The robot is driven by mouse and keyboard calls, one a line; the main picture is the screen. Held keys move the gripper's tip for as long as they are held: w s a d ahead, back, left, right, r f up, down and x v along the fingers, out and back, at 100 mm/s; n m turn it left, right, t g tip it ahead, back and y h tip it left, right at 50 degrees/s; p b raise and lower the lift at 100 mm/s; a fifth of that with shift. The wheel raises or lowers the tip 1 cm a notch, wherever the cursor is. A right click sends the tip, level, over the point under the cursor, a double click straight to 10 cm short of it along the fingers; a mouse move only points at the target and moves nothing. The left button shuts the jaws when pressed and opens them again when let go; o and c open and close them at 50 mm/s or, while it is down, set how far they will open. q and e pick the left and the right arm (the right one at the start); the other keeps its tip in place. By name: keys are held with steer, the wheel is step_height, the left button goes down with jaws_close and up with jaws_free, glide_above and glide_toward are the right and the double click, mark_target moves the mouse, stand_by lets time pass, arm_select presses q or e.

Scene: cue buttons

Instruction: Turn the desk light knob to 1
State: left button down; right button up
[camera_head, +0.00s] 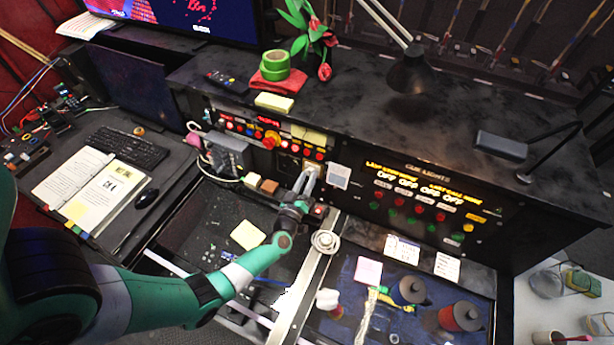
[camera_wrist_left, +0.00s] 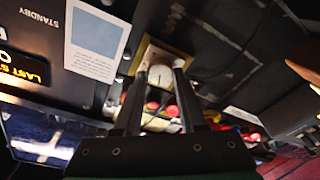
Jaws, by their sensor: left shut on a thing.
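The desk light knob (camera_wrist_left: 160,74) is a pale round knob on a cream plate (camera_wrist_left: 152,48) on the front of the dark console. My left gripper (camera_head: 308,179) reaches up to this plate in the head view. In the left wrist view its two dark fingers (camera_wrist_left: 160,82) stand on either side of the knob and are shut on it. The fingers hide parts of the knob's sides, and I cannot read its setting. My right gripper is not in view.
A white card (camera_head: 339,176) is on the panel just right of the knob. The cue lights panel (camera_head: 425,200) with lit signs and buttons lies further right. Red and yellow buttons (camera_head: 271,140) sit to the left. A black desk lamp (camera_head: 408,72) stands on the console top.

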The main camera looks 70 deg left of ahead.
arm_select(q)
steer(key=n+g+p, duration=0.1)
steer(key=n, duration=0.6)
steer(key=shift+r+p, duration=0.2)
steer(key=shift+p, duration=0.2)
steer(key=n+g+p, duration=0.1)
steer(key=n, duration=0.4)
steer(key=shift+w+n, duration=0.1)
steer(key=shift+n, duration=0.2)
steer(key=shift+c, duration=2.4)
jaws_free()
steer(key=shift+d, duration=0.15)
